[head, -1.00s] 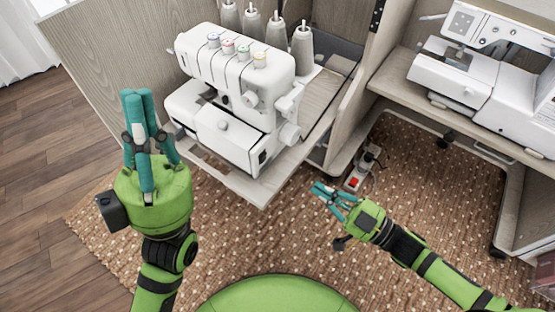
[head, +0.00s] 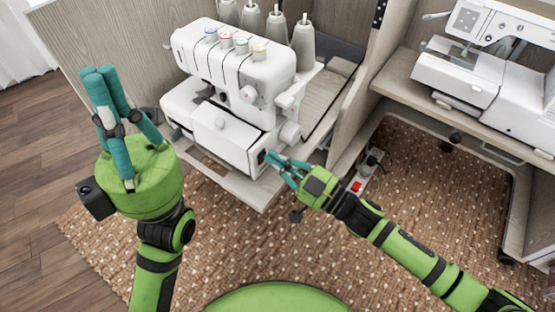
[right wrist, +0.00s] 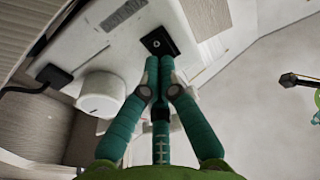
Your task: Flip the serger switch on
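The white serger (head: 235,85) stands on the cabinet's shelf in the head view. Its switch, a small black plate on the machine's side, shows in the right wrist view (right wrist: 160,42) and as a dark patch in the head view (head: 261,157). My right gripper (head: 272,162) is at that side of the serger, its teal fingertips drawn together and empty. In the right wrist view its tips (right wrist: 160,63) overlap the lower edge of the switch plate; I cannot tell whether they touch it. My left gripper (head: 97,72) is raised left of the serger, fingertips together, holding nothing.
Thread cones (head: 303,45) stand behind the serger. A white sewing machine (head: 485,75) is on the right-hand shelf. A power strip with a red switch (head: 357,186) lies on the patterned rug. In the right wrist view a black plug (right wrist: 55,75) and a white knob (right wrist: 102,95) sit left of the switch.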

